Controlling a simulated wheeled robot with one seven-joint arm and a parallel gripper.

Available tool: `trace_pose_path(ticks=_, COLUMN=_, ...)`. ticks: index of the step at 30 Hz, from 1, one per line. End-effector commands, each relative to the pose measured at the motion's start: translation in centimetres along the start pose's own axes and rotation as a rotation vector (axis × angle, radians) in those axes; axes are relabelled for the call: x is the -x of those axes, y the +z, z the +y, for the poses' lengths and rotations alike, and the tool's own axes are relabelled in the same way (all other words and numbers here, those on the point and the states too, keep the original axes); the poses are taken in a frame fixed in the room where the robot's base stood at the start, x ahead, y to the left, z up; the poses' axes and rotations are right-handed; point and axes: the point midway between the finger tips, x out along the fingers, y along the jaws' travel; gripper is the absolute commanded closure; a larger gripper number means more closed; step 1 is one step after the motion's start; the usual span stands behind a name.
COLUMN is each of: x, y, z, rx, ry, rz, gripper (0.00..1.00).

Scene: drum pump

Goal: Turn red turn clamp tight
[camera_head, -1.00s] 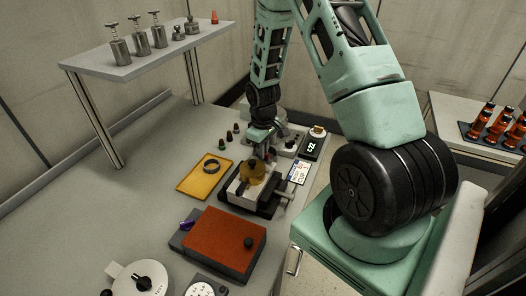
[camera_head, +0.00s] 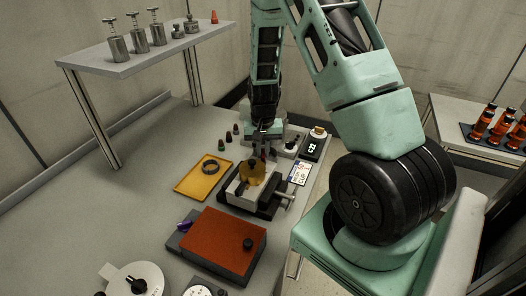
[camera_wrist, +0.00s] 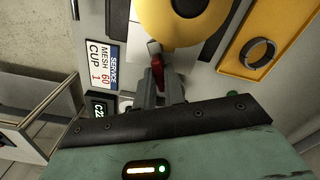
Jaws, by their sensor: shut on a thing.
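The red turn clamp (camera_wrist: 154,48) shows in the wrist view as a small red piece beside the round yellow body (camera_wrist: 184,18). My gripper (camera_wrist: 160,76) is shut on the clamp, and its fingers hide part of it. In the head view my gripper (camera_head: 262,145) points down at the back of the yellow body (camera_head: 251,173), which sits in a pale block on a dark base. The clamp is too small and covered there to tell how far it is turned.
A yellow tray with a dark ring (camera_head: 211,168) lies left of the block. A sign plate (camera_head: 300,173) and a box marked C2Z (camera_head: 312,147) stand right of it. Several small dark knobs or pegs stand behind the tray. An orange-topped box (camera_head: 218,240) is in front.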

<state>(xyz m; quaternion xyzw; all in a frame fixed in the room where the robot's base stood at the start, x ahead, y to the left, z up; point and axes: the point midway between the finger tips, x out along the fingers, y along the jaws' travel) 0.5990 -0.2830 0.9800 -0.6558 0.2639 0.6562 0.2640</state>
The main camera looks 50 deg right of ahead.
Motion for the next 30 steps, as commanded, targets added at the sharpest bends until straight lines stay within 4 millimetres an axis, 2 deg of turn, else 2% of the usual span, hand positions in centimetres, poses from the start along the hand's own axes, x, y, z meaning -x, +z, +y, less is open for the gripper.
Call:
trace_pose_path(ticks=6, x=0.06, y=-0.04, z=-0.04, rx=-0.192, ry=0.0, rz=0.002, gripper=1.0)
trace_pose_path(ticks=15, x=0.09, y=-0.06, z=-0.02, rx=-0.386, ry=-0.001, rz=0.002, gripper=1.0)
trace_pose_path(ticks=30, x=0.09, y=-0.07, z=-0.05, rx=-0.488, ry=-0.002, rz=0.002, gripper=1.0)
